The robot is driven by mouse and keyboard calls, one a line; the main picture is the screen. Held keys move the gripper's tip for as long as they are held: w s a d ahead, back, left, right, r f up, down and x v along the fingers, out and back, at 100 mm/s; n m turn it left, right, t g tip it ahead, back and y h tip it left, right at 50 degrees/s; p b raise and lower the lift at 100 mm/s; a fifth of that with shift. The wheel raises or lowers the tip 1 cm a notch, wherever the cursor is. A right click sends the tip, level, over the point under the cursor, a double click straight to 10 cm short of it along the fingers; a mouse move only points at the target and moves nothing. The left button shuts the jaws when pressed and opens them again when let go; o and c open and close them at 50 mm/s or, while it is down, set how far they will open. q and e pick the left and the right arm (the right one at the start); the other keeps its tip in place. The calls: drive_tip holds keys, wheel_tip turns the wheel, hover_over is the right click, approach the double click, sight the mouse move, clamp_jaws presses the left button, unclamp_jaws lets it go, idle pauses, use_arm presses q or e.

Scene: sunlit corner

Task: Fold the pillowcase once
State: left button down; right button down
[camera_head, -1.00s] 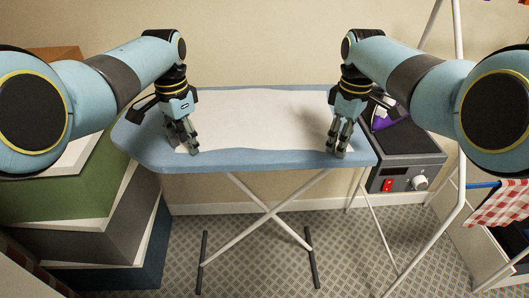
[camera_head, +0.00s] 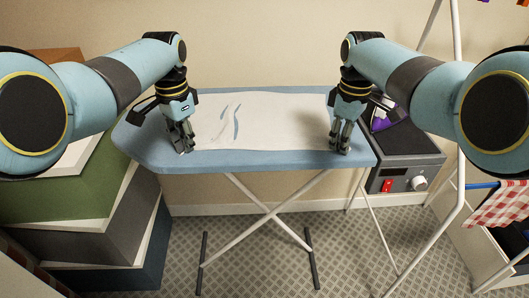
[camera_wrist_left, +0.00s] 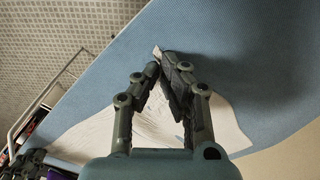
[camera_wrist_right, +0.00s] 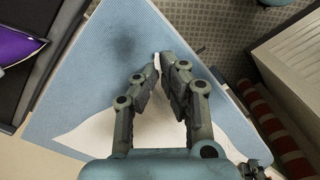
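The white pillowcase (camera_head: 285,115) lies spread on the blue ironing board (camera_head: 250,161). Narrow blue streaks and ripples show in its left half. My left gripper (camera_head: 185,150) is at its near left corner; in the left wrist view a small white cloth tip sticks out between the closed fingertips (camera_wrist_left: 159,62). My right gripper (camera_head: 341,151) is at the near right corner; in the right wrist view a bit of white cloth (camera_wrist_right: 157,60) shows at its closed fingertips. Both grippers are low, close to the board's near edge. The fingers hide part of each corner.
A purple iron (camera_head: 381,119) rests on a dark station (camera_head: 408,150) with a red switch, just right of the board. Stacked boxes (camera_head: 100,215) stand at the left. A red checked cloth (camera_head: 500,205) hangs at the right. A wall is behind the board.

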use_arm(q)
drive_tip(key=shift+s+f, duration=0.15)
use_arm(e)
drive_tip(key=shift+s, duration=0.1)
